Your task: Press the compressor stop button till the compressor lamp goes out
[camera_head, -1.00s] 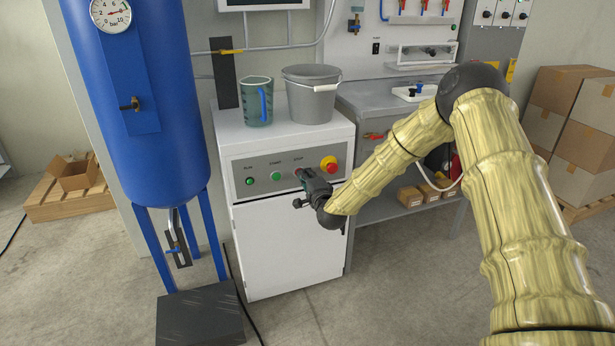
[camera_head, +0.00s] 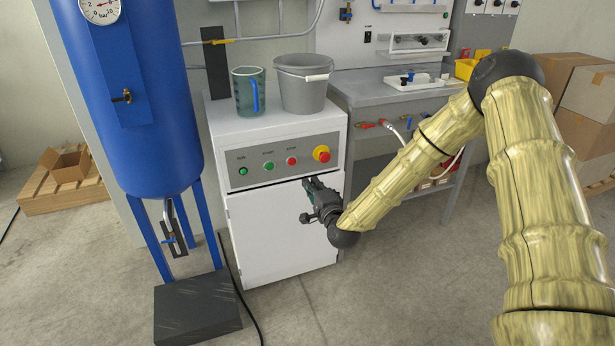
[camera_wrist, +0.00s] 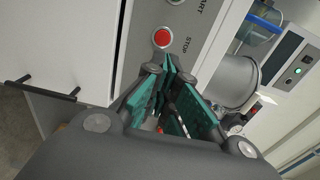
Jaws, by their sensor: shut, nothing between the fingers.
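The compressor cabinet (camera_head: 285,230) is white with a grey panel on its upper front. The red STOP button (camera_head: 291,160) is in plain sight on that panel, right of the green START button (camera_head: 268,166). The green RUN lamp (camera_head: 243,171) is at the panel's left; I cannot tell surely whether it is lit. My gripper (camera_head: 310,183) is shut and empty, in front of the cabinet, below and slightly right of the STOP button. In the wrist view the STOP button (camera_wrist: 162,37) shows just beyond the fingertips (camera_wrist: 169,62), apart from them.
A red emergency-stop knob on a yellow base (camera_head: 322,154) is right of the STOP button. A jug (camera_head: 247,92) and a grey bucket (camera_head: 303,88) stand on the cabinet. A blue tank (camera_head: 150,120) is at the left, a workbench (camera_head: 385,92) at the right.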

